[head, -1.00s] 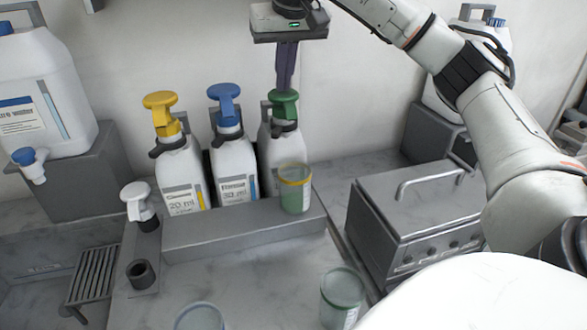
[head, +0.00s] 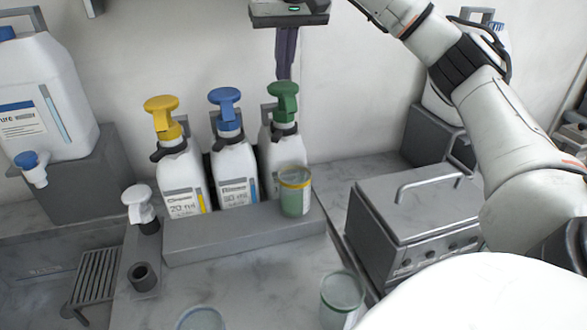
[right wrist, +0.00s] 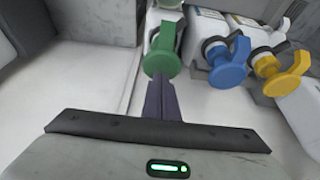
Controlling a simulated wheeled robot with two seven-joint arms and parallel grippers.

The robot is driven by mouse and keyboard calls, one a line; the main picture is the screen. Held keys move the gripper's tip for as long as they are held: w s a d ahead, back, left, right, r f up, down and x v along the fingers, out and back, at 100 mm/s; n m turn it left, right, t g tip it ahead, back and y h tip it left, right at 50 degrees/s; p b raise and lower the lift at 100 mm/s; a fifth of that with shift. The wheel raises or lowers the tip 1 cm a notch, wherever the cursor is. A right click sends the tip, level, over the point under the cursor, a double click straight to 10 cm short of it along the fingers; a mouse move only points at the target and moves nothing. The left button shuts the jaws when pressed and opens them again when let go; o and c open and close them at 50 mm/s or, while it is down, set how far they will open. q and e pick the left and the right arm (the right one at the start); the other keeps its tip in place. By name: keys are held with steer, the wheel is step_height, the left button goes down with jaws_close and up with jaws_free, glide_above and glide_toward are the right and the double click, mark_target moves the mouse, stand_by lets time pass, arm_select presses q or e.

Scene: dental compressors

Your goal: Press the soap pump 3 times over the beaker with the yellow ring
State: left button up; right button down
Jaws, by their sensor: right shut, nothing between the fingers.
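Three white pump bottles stand in a grey rack, with yellow (head: 162,112), blue (head: 226,103) and green (head: 284,97) pump heads. I cannot read which one is soap. The beaker with the yellow ring (head: 294,193) holds green and stands on the rack ledge in front of the green-pump bottle, below its spout. My right gripper (head: 285,75) is shut and empty, pointing down at the green pump head; I cannot tell whether it touches. In the right wrist view the fingertips (right wrist: 160,84) are at the green head (right wrist: 163,52). My left gripper is not in view.
A small white pump (head: 138,203) stands left of the rack (head: 245,233). Two other beakers (head: 342,292) (head: 201,318) stand on the front counter. A grey box with a handle (head: 415,222) is at right. A large jug (head: 45,90) is at left.

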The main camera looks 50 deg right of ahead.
steer(key=shift+r, duration=0.1)
step_height(320, 180, up, 6)
steer(key=shift+f, duration=0.1)
stand_by(0.5)
stand_by(0.5)
